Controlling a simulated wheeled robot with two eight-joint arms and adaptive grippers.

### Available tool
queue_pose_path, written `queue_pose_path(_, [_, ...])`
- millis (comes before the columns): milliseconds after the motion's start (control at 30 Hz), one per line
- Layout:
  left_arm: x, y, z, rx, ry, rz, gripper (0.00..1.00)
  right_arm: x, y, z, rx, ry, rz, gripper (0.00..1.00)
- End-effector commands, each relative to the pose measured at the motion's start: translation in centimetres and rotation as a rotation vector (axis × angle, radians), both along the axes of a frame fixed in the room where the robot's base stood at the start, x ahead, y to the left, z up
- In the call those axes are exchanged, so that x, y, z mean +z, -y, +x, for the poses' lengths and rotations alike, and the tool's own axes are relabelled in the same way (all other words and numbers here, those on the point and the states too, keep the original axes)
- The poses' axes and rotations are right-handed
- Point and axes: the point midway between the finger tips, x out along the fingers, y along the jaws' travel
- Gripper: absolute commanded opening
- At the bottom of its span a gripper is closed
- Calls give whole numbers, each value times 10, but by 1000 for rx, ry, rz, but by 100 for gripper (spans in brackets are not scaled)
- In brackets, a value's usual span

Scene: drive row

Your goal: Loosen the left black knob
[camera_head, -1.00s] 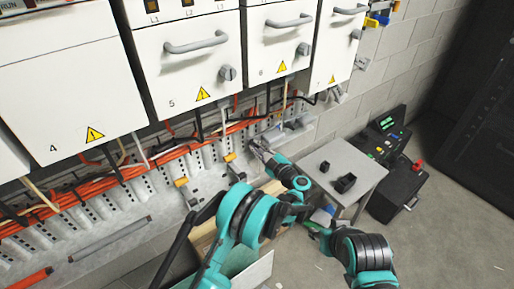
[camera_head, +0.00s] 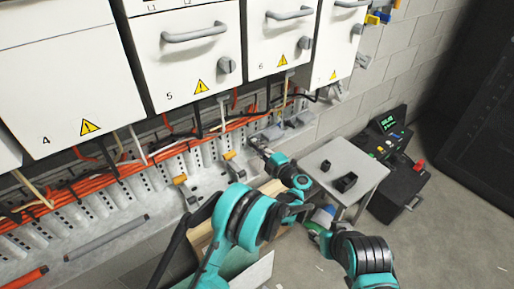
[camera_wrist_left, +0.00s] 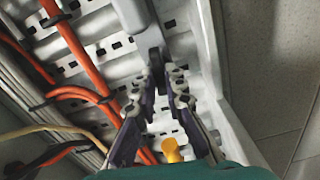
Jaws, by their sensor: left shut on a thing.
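My left gripper (camera_head: 258,143) reaches to the row of grey fittings under the cabinets. In the left wrist view its two fingers (camera_wrist_left: 160,78) close on a small black knob (camera_wrist_left: 156,58) at the end of a grey fitting (camera_wrist_left: 130,18) on a perforated metal tray. In the head view the knob is too small and covered to make out. My right gripper (camera_head: 314,229) is low, beside the small grey table; its fingers are too small to read.
White cabinets (camera_head: 200,60) with handles and dials hang above. Orange cables (camera_head: 100,183) run along the perforated tray. A small grey table (camera_head: 352,160) holds two black blocks. A black case (camera_head: 395,175) stands on the floor at right. A yellow piece (camera_wrist_left: 171,150) is near the fingers.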

Motion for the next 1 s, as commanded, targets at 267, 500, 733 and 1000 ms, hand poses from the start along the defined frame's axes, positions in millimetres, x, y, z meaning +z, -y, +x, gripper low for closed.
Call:
queue_pose_path(267, [-2, -1, 0, 2, 154, -212, 0, -7, 0, 0, 0, 0, 0, 40])
queue_pose_path(500, [-3, -1, 1, 2, 287, -396, 0, -11, 0, 0, 0, 0, 0, 40])
queue_pose_path(733, [-4, -1, 1, 2, 410, -565, 0, -14, 0, 0, 0, 0, 0, 40])
queue_pose_path(1000, [-5, 0, 1, 1, 522, -717, 0, -17, 0, 0, 0, 0, 0, 40])
